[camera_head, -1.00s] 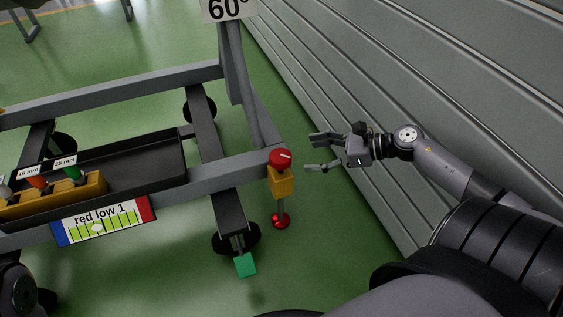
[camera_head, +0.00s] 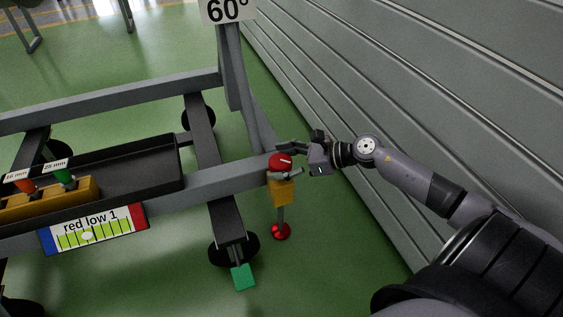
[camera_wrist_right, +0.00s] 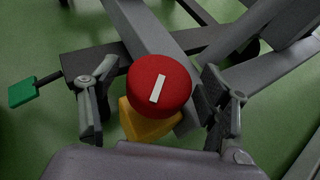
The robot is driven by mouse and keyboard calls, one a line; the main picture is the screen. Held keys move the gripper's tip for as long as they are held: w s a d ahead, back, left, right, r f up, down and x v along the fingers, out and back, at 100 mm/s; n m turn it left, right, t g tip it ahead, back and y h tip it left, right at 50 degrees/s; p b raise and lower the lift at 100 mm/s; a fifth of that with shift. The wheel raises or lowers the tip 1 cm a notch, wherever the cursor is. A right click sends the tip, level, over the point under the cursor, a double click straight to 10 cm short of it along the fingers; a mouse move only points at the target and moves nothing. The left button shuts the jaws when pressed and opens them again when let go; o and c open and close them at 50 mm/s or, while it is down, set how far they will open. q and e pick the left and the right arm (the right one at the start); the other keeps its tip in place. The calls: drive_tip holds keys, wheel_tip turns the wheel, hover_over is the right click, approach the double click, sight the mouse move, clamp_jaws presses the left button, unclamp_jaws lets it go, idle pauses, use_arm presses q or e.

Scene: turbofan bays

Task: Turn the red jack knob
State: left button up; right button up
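The red jack knob (camera_head: 281,161) is a round red cap with a white line, on top of a yellow jack block (camera_head: 282,191) at the right end of the grey stand. My right gripper (camera_head: 287,160) reaches it from the right. In the right wrist view the knob (camera_wrist_right: 159,86) lies between the two spread fingers (camera_wrist_right: 160,100), with a visible gap on each side. The right gripper is open around the knob. My left gripper is not in view.
A grey stand frame (camera_head: 110,101) with a black tray (camera_head: 130,168) fills the left. A label reading "red low 1" (camera_head: 95,230) hangs on its front. A green pedal (camera_head: 243,277) is below. A grey ribbed wall (camera_head: 400,90) runs close along the right.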

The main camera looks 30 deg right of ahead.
drive_tip(key=c, duration=1.1)
drive_tip(key=shift+c, duration=0.2)
drive_tip(key=shift+r, duration=0.1)
